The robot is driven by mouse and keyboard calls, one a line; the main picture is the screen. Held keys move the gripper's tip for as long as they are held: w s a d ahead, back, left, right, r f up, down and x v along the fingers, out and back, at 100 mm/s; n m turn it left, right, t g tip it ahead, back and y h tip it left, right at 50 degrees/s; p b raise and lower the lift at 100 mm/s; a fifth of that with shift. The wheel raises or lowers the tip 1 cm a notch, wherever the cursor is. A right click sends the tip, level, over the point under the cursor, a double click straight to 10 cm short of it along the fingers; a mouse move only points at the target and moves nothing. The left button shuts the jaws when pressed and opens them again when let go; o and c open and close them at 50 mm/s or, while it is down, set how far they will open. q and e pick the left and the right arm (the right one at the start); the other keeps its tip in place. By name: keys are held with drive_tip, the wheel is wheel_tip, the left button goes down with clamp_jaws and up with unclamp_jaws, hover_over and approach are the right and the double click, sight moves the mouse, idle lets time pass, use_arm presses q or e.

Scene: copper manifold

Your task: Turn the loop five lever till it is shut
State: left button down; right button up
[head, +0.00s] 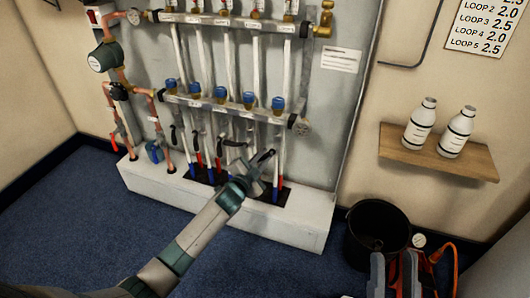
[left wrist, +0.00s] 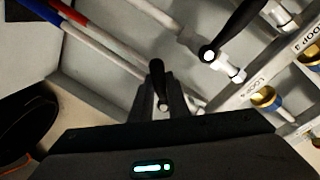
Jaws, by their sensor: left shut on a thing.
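The loop five lever (head: 267,156) is a small black handle on the rightmost loop pipe of the manifold, slanting across the pipe in the head view. My left gripper (head: 259,168) is at this lever. In the left wrist view the fingers (left wrist: 161,103) are shut around the black lever (left wrist: 157,78), whose rounded end stands out past them. The valve body behind it is mostly hidden. My right gripper (head: 395,262) is low at the right in the head view, its grey fingers apart, with nothing visible between them.
The lower manifold bar (head: 232,105) has several blue caps. A black bucket (head: 362,243) and a red device with a gauge (head: 441,262) stand on the floor at right. A wooden shelf (head: 440,153) holds two bottles.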

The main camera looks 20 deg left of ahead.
use_arm(q)
drive_tip(key=shift+a+r+m+p, duration=0.15)
drive_tip(key=shift+r+m+p, duration=0.3)
drive_tip(key=shift+m+p, duration=0.45)
drive_tip(key=shift+a+r+m+y+p, duration=0.15)
drive_tip(key=shift+r+m+y+p, duration=0.2)
drive_tip(key=shift+m+p, duration=0.65)
drive_tip(key=m+p, duration=0.1)
drive_tip(key=r+m, duration=0.1)
drive_tip(key=m, duration=0.1)
drive_tip(key=shift+a+y+p, duration=0.1)
drive_tip(key=shift+y+p, duration=0.25)
drive_tip(key=shift+p, duration=0.05)
drive_tip(key=shift+m, duration=0.4)
use_arm(e)
wheel_tip(320, 180, down, 20)
drive_tip(key=w+g+h, duration=0.2)
drive_tip(key=g+h, duration=0.1)
drive_tip(key=g, duration=1)
drive_tip(key=shift+w+h, duration=0.2)
drive_tip(key=shift+h, duration=0.2)
use_arm(q)
drive_tip(key=shift+r, duration=0.1)
drive_tip(key=c, duration=1.7)
unclamp_jaws()
use_arm(e)
drive_tip(key=shift+r, duration=0.1)
